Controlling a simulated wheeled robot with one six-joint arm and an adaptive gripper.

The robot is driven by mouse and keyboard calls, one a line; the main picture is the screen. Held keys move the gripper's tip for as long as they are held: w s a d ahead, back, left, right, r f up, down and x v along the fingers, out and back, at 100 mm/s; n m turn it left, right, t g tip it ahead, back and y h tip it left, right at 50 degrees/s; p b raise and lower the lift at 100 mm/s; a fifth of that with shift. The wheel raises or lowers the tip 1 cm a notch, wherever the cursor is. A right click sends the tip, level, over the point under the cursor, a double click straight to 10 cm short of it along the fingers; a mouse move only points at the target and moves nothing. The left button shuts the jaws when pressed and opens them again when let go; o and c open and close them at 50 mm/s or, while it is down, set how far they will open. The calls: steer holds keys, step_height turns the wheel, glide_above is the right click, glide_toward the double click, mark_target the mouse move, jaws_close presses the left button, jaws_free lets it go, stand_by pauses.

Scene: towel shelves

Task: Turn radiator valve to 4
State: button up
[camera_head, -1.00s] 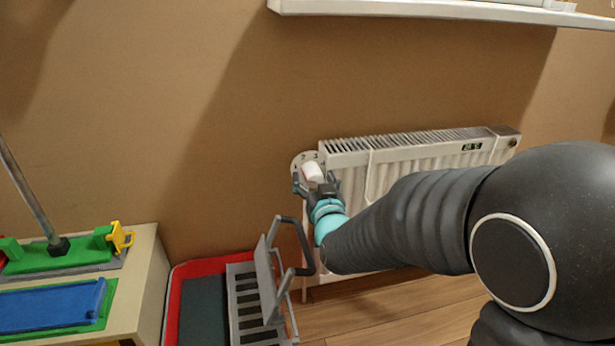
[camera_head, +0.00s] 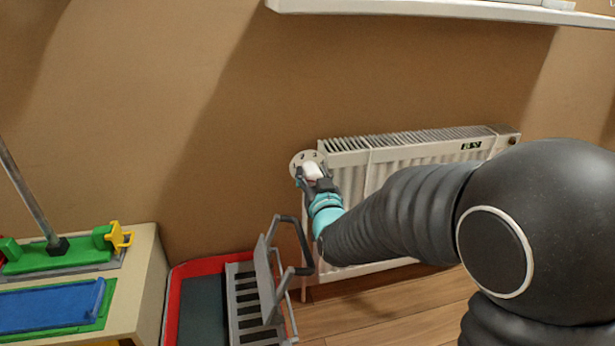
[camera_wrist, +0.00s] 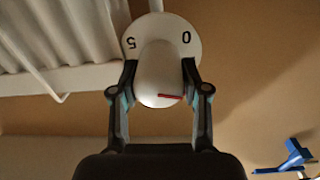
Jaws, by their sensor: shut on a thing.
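The radiator valve is a white knob (camera_head: 312,170) on a round pale dial (camera_head: 297,160), at the left end of the white radiator (camera_head: 350,190). My gripper (camera_head: 312,177) is shut on the knob, one finger on each side. In the wrist view, the knob (camera_wrist: 157,75) sits between my fingertips (camera_wrist: 160,78), in front of the dial (camera_wrist: 188,28). An upside-down 5 shows on the dial left of the knob and a 0 right of it. A short red mark lies on the knob's near face, towards the right finger. The other numbers are hidden or too small to read surely.
A grey rack with a handle (camera_head: 262,285) and a red-rimmed tray (camera_head: 172,300) stand left of my arm. A table (camera_head: 148,290) with green and blue tools is further left. A white sill (camera_head: 430,10) is above.

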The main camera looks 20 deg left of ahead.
steer(key=shift+a+f+m+b, duration=0.1)
steer(key=shift+m+b, duration=0.2)
steer(key=shift+b, duration=0.1)
steer(key=shift+m+b, duration=0.75)
steer(key=shift+m, duration=0.25)
steer(key=m, duration=0.4)
steer(key=shift+g, duration=0.3)
steer(key=m, duration=0.4)
steer(key=shift+m, duration=0.4)
steer(key=m, duration=0.4)
steer(key=shift+y, duration=0.3)
steer(key=m, duration=0.6)
steer(key=shift+m, duration=0.3)
steer(key=m, duration=0.4)
steer(key=shift+f+g, duration=0.1)
steer(key=shift+g, duration=0.2)
steer(key=shift+f+m+y, duration=0.15)
steer(key=shift+m+y, duration=0.15)
steer(key=shift+m, duration=1.1)
